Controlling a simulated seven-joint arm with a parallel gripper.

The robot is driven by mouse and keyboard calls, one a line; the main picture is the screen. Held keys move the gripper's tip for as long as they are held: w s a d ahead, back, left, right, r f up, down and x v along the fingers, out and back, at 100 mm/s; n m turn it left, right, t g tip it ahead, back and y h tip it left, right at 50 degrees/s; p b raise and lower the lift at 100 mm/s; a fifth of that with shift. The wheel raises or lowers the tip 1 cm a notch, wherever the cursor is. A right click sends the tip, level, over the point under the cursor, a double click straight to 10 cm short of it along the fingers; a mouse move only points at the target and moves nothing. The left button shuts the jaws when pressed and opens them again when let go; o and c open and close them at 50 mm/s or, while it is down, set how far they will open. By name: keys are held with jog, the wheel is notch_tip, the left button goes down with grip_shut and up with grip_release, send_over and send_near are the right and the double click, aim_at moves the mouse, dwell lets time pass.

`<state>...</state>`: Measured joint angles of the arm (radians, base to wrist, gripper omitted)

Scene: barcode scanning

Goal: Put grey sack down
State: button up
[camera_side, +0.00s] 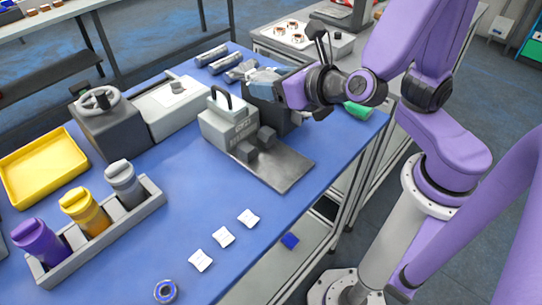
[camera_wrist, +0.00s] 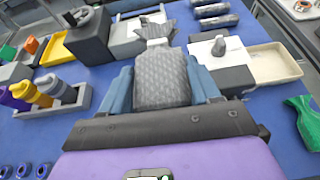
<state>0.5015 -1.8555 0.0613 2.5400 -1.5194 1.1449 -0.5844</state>
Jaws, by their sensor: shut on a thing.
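The grey sack (camera_wrist: 162,78) has a woven pattern and a gathered neck pointing away from my gripper. In the wrist view it sits between my gripper's two blue-grey fingers (camera_wrist: 160,88), which are shut on its sides. In the side view my gripper (camera_side: 264,84) is over the far right part of the blue table. Only the sack's pale neck end (camera_side: 243,70) shows there, beyond the fingers. A dark block stands just below and behind my gripper. I cannot tell whether the sack touches anything beneath it.
A grey device with a black handle (camera_side: 228,122) and metal plate (camera_side: 285,165) stands close by. A green sack (camera_side: 357,110) lies at the right edge. Bottles in a grey rack (camera_side: 150,200), a yellow tray (camera_side: 40,165) and white cards (camera_side: 223,237) are left and front.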

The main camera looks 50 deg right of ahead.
aim_at(275, 161)
jog(key=shift+s+a+r, duration=0.1)
jog(key=shift+s+a, duration=0.4)
jog(key=shift+s, duration=0.25)
jog(key=shift+f, duration=8.85)
jog(key=shift+f, duration=0.2)
jog(key=o, duration=1.3)
jog(key=shift+v, duration=3.75)
